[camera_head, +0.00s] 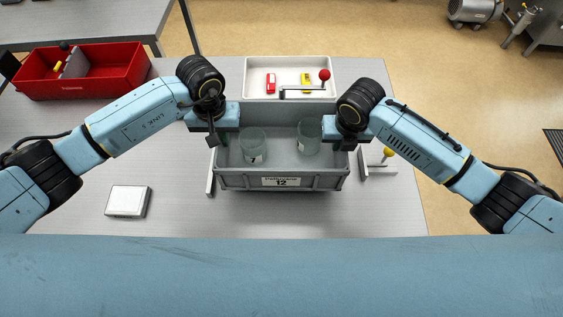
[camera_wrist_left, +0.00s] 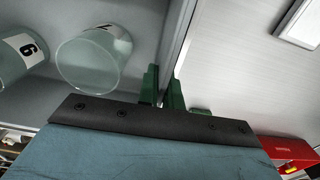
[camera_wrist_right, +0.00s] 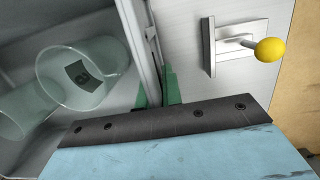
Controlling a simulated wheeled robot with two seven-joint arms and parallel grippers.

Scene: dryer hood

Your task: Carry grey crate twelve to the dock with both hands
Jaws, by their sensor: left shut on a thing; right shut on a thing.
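Grey crate twelve (camera_head: 235,181) is in front of me, its front label reading 12. Two clear glass jars stand inside, one on the left (camera_head: 253,146) and one on the right (camera_head: 308,136). My left gripper (camera_head: 214,139) is shut on the crate's left wall; the left wrist view shows its green fingers (camera_wrist_left: 163,88) on either side of that wall. My right gripper (camera_head: 350,143) is shut on the right wall, its green fingers showing in the right wrist view (camera_wrist_right: 158,88). The crate looks level; I cannot tell whether its bottom touches the table.
A pale bracket (camera_head: 210,172) lies by the crate's left side. Another bracket with a yellow knob (camera_head: 387,153) is at its right. A white tray (camera_head: 257,87) with a red-knobbed lever (camera_head: 324,76) stands behind. A red bin (camera_head: 120,75) and white box (camera_head: 128,201) are left.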

